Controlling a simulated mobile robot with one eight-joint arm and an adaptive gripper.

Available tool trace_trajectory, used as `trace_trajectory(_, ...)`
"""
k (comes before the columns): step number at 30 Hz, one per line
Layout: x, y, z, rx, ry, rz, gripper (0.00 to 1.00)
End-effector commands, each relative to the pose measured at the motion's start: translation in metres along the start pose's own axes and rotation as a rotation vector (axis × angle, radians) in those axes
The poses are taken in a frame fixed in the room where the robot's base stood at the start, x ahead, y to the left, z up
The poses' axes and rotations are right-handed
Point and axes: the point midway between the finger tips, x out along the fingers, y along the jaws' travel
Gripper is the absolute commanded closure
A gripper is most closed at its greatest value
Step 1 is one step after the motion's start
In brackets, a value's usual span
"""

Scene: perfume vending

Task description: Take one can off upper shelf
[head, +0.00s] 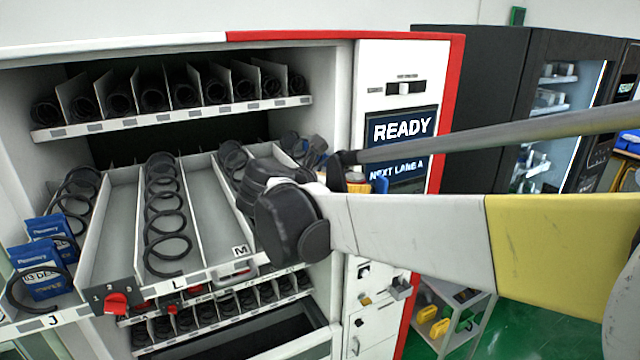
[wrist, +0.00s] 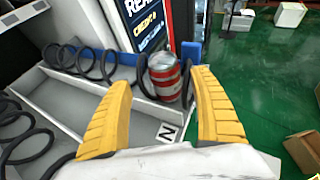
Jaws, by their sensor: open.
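A red and silver can (wrist: 164,88) stands at the front end of a lane marked N, beside a black spiral coil (wrist: 90,62). My gripper (wrist: 160,78) is open in the wrist view. Its two yellow fingers are spread to the left and right of the can in the picture, with the can farther out ahead of them. Nothing shows held between the fingers. In the head view my arm hides the can and most of my gripper. The pulled-out shelf (head: 212,205) of the vending machine carries lanes marked J, L and M.
Blue packets (head: 45,275) sit in the left lane. An upper coil row (head: 170,122) hangs above the pulled-out shelf, and more coils lie below. A red-edged panel with a READY screen (head: 401,130) stands right of the shelf.

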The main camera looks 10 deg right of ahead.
Motion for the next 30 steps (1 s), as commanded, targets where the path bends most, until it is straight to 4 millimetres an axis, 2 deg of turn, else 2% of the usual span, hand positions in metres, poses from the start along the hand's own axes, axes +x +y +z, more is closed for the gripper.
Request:
trace_trajectory(5, 0.026, -0.008, 0.010, 0.003, 0.000, -0.005, 0.28)
trace_trajectory(9, 0.044, -0.007, 0.008, 0.002, 0.000, -0.002, 0.28)
trace_trajectory(17, 0.049, -0.007, 0.006, 0.002, 0.000, 0.000, 0.28)
trace_trajectory(18, 0.048, -0.007, 0.006, 0.002, 0.000, 0.000, 0.33)
trace_trajectory(20, 0.048, -0.007, 0.006, 0.002, 0.000, 0.000, 0.51)
trace_trajectory(21, 0.048, -0.007, 0.006, 0.002, 0.000, 0.000, 0.63)
trace_trajectory(24, 0.048, -0.007, 0.006, 0.002, 0.000, -0.001, 0.90)
trace_trajectory(30, 0.048, -0.007, 0.006, 0.002, 0.001, -0.001, 0.90)
